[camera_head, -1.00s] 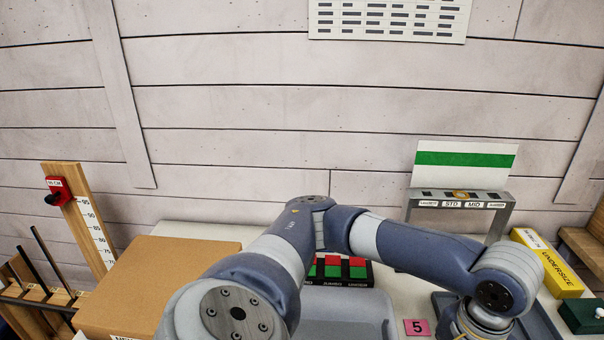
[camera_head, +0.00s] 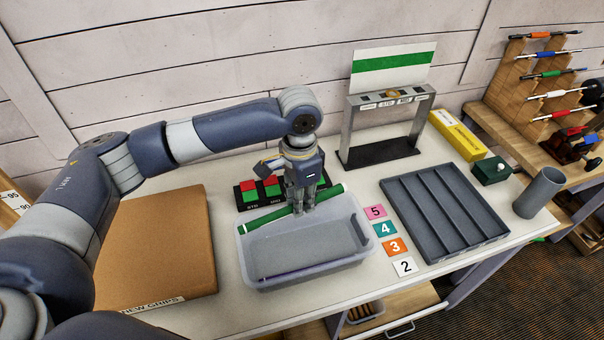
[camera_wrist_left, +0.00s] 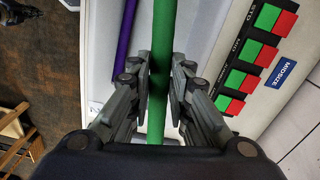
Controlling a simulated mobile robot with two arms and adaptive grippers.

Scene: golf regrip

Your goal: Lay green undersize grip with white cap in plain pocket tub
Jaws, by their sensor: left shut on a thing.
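My left gripper (camera_head: 302,208) is shut on the green grip (camera_head: 268,219), holding it over the back part of the plain tub (camera_head: 358,254). The grip lies slantwise, its right end higher in the picture and reaching past the tub's back right rim. A small pale spot shows at its left end, too small to tell if it is the white cap. In the left wrist view the green grip (camera_wrist_left: 163,50) runs between the fingers. A thin purple grip (camera_wrist_left: 124,40) lies in the tub. My right gripper is not in view.
Behind the tub stands a black rack with red and green blocks (camera_head: 249,196). Numbered cards (camera_head: 395,247) and a grey slotted tray (camera_head: 487,239) lie to the right. A cardboard box (camera_head: 160,245) is left. A metal gauge stand (camera_head: 347,135) stands behind.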

